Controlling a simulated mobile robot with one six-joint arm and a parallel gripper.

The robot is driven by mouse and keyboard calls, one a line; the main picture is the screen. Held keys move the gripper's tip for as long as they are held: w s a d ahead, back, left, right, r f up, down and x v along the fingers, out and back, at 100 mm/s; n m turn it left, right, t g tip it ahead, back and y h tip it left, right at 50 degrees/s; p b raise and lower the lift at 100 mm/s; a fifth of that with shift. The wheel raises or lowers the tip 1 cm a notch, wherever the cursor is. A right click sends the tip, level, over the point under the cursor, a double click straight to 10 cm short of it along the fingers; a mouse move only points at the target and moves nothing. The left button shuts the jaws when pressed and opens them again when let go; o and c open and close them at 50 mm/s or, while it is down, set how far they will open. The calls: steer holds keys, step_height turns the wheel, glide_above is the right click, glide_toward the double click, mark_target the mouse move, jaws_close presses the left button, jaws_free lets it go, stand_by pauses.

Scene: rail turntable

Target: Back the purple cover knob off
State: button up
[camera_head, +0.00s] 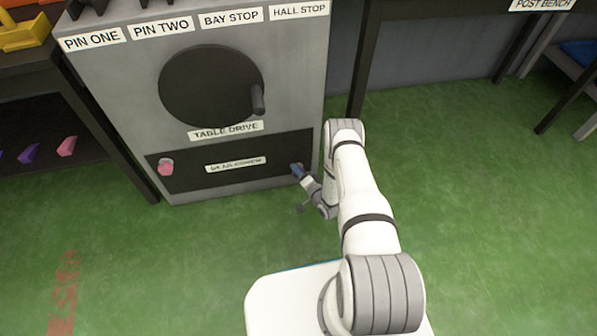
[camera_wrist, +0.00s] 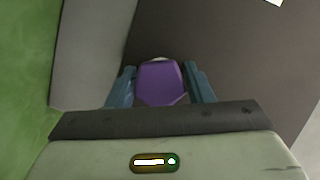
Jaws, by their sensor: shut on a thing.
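The purple cover knob (camera_wrist: 162,84) sits between the two blue-grey fingers of my gripper (camera_wrist: 161,88) in the wrist view, with a finger against each side. My gripper is shut on it. In the head view my gripper (camera_head: 298,170) is at the right end of the dark cover panel (camera_head: 215,178), low on the grey cabinet. There the fingers mostly hide the purple knob. A pink knob (camera_head: 166,167) is on the left end of the same panel. A label in the panel's middle is too blurred to read.
Above the panel is a black wheel (camera_head: 205,85) with a handle (camera_head: 258,99), labelled TABLE DRIVE. A dark bench leg (camera_head: 365,60) stands right of the cabinet. A shelf with small coloured pieces (camera_head: 67,146) is at left. The green floor (camera_head: 480,220) at right is clear.

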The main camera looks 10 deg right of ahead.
steer(key=n+g+h+p, duration=0.1)
steer(key=n+h, duration=0.1)
steer(key=n, duration=0.2)
steer(key=shift+a, duration=0.1)
steer(key=n+h+p, duration=0.1)
steer(key=n+h, duration=0.1)
steer(key=n, duration=0.2)
steer(key=shift+g+h, duration=0.3)
steer(key=shift+g, duration=0.1)
stand_by(0.4)
steer(key=o, duration=1)
steer(key=shift+c, duration=0.2)
steer(key=p+v, duration=0.3)
steer(key=v, duration=0.4)
steer(key=shift+s+r, duration=0.15)
steer(key=shift+s, duration=0.25)
